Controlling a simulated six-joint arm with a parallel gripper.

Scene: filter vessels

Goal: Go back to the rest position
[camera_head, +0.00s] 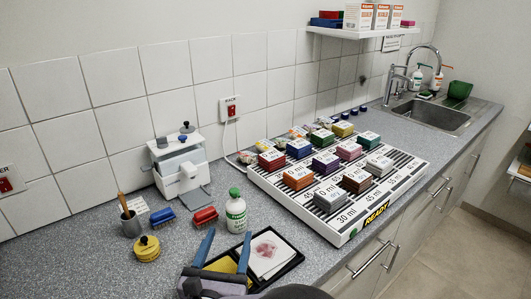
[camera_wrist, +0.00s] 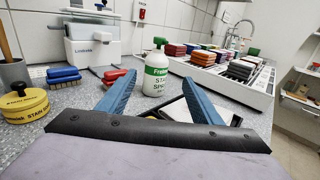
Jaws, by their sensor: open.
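My gripper (camera_head: 228,238) shows at the bottom of the head view, with its two blue fingers spread apart and nothing between them. It also shows in the wrist view (camera_wrist: 160,84), where the fingers point ahead over the worktop. The black tray (camera_head: 292,262) lies just right of and partly behind my gripper, with a white sheet with a pinkish stain (camera_head: 268,254) in it. A yellow thing (camera_head: 222,265) shows below the fingers and is partly hidden. The white spray bottle with a green top (camera_head: 236,213) stands upright just beyond the fingers, apart from them.
A white rack (camera_head: 340,234) marked READY holds several coloured blocks on the right. A blue brush (camera_head: 162,217), a red brush (camera_head: 205,216), a yellow tin (camera_head: 147,249) and a grey cup (camera_head: 130,226) stand left. A white device (camera_head: 180,170) is by the wall; a sink (camera_head: 430,115) is far right.

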